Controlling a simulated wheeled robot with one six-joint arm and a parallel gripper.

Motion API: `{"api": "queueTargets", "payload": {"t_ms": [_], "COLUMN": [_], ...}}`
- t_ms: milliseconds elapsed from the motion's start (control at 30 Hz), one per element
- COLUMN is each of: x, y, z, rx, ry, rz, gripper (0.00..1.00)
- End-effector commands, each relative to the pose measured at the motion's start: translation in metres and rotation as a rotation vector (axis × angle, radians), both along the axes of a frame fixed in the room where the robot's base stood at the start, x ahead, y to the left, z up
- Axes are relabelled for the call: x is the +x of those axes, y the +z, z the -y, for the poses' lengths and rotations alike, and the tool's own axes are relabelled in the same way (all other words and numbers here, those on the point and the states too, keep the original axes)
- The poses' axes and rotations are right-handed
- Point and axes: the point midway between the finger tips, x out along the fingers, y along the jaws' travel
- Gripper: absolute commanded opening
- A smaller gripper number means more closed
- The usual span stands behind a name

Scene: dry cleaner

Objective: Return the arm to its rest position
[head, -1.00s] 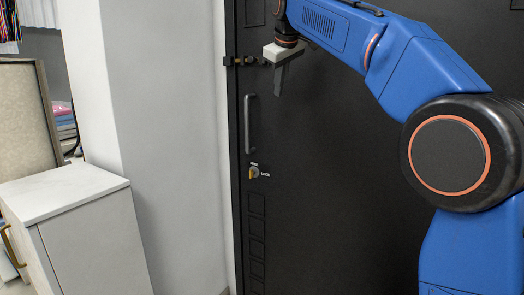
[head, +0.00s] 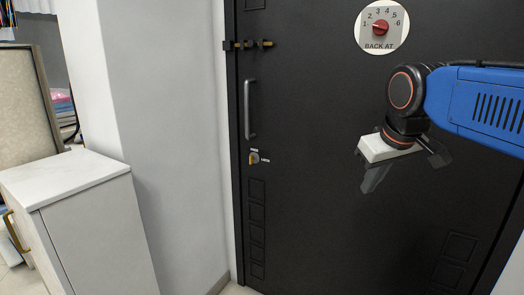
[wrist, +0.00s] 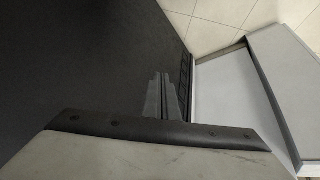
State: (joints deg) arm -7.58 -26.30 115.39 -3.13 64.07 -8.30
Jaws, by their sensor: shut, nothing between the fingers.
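My blue arm (head: 485,108) reaches in from the right in the head view. My gripper (head: 372,180) hangs pointing down in front of the black door, right of its handle, and holds nothing. In the wrist view the gripper's fingers (wrist: 163,98) are together, with the dark door beside them on the left.
The black door (head: 330,220) is closed, with a grey handle (head: 248,110), a bolt (head: 250,44), a lock knob (head: 254,158) and a "BACK AT" dial sign (head: 381,27). A white cabinet (head: 100,235) stands at left beside a white wall (head: 170,130).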

Motion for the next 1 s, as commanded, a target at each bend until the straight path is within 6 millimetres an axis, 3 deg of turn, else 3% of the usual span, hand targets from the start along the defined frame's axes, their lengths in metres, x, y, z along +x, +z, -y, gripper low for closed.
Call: {"api": "queueTargets", "payload": {"t_ms": [33,300,500,700,1000], "x": [-0.02,-0.108,-0.152,-0.165,-0.165], "y": [-0.019,-0.123,-0.181,-0.201,-0.2], "z": [0.007,0.03,0.037,0.039,0.039], "rx": [0.011,0.071,0.102,0.112,0.111], "ry": [-0.027,-0.165,-0.237,-0.262,-0.261], "rz": [-0.007,-0.037,-0.053,-0.058,-0.059], "gripper": [0.0,0.0,0.0,0.0,0.0]}}
